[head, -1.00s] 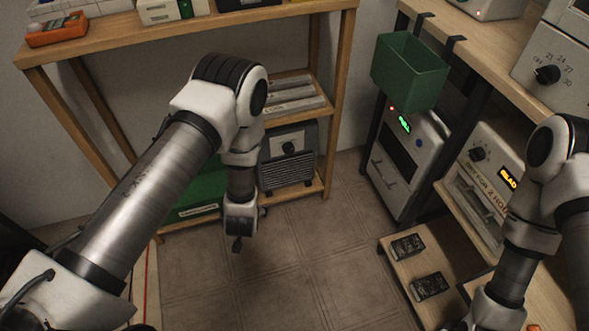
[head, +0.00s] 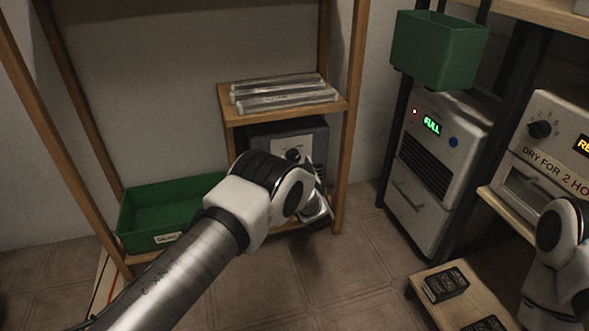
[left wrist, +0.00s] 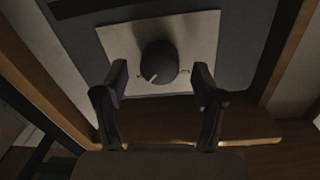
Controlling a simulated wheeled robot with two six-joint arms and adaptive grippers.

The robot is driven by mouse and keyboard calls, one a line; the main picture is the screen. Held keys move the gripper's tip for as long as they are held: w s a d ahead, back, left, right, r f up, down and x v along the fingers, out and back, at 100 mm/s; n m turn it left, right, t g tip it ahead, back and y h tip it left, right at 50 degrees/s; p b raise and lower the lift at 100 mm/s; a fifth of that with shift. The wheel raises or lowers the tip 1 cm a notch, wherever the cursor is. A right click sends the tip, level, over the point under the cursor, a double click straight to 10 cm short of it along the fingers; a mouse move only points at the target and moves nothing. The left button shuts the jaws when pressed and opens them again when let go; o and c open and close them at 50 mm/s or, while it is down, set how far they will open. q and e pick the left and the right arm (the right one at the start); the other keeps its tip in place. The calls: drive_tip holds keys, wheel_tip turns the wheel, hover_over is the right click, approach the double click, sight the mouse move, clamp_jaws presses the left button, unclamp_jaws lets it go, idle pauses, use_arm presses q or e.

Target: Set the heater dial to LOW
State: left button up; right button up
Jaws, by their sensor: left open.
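The heater (head: 314,130) is a grey box on the low shelf of the wooden rack, partly hidden by my left arm in the head view. Its dial (left wrist: 158,62) is a round black knob on a pale plate (left wrist: 112,42) in the left wrist view. A white mark on the knob points to the lower left of that view. I cannot read any setting label. My left gripper (left wrist: 160,80) is open, with one finger on each side of the dial in that view; gaps show between fingers and knob. My right gripper is out of view.
A green bin (head: 125,222) stands left of the heater, and silvery bars (head: 285,94) lie on the shelf above. A rack post (head: 350,150) stands close on the right. A white unit reading FULL (head: 425,200) and a hanging green box (head: 438,50) are farther right.

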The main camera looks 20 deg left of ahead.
use_arm(q)
drive_tip(key=shift+w+a+f, duration=0.15)
drive_tip(key=shift+w+a, duration=0.2)
drive_tip(key=shift+w, duration=0.2)
drive_tip(key=shift+w+a+r, duration=0.1)
drive_tip(key=shift+w+r, duration=0.1)
drive_tip(key=c, duration=1.2)
drive_tip(key=shift+o, duration=0.2)
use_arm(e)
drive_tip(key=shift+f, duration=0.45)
